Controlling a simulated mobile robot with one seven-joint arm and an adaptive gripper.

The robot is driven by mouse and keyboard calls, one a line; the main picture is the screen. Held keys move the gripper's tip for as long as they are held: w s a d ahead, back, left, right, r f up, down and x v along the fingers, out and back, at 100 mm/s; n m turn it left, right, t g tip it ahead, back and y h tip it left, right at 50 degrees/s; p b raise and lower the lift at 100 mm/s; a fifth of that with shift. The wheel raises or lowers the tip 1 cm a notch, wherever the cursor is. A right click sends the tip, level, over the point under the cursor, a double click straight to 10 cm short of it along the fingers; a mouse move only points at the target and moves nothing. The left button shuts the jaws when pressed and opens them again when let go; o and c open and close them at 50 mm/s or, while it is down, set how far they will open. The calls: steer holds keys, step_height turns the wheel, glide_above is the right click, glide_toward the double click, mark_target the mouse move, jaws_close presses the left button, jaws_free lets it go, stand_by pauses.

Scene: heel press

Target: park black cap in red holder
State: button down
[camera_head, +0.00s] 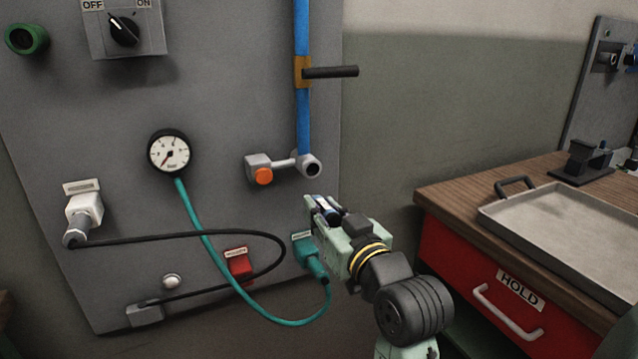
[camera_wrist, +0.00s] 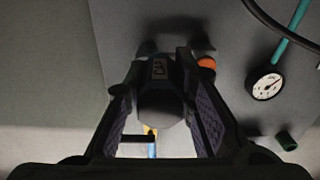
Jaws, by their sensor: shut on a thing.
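The black cap (camera_wrist: 160,103), a dark round body with a CAP label, is between the two fingers of my gripper (camera_wrist: 157,90) in the wrist view. My gripper is shut on it. In the head view my gripper (camera_head: 322,208) is in front of the panel's right edge, below the blue pipe's lower end, and the cap is not clearly seen there. The red holder (camera_head: 240,266) is a small labelled red block low on the panel, left of and below my gripper. Whether it has an opening is too small to tell.
A grey fitting with an orange button (camera_head: 263,176) joins the blue pipe (camera_head: 302,120) above my gripper. A teal hose (camera_head: 215,250) and black cable (camera_head: 200,236) loop near the holder. A teal plug (camera_head: 310,255) sits just below my gripper. A wooden bench (camera_head: 450,195) stands right.

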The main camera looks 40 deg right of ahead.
steer(key=w+a+f+b, duration=0.1)
steer(key=a+f+b, duration=0.5)
steer(key=f+b, duration=0.4)
steer(key=w+a+f+b, duration=0.2)
steer(key=a+f+b, duration=0.5)
steer(key=b, duration=1.3)
step_height(320, 180, down, 4)
steer(key=shift+a+r, duration=0.15)
steer(key=shift+a, duration=0.05)
stand_by(1.0)
steer(key=shift+w, duration=0.25)
steer(key=shift+x, duration=2.35)
steer(key=shift+r+p, duration=0.1)
steer(key=shift+p, duration=0.5)
stand_by(0.4)
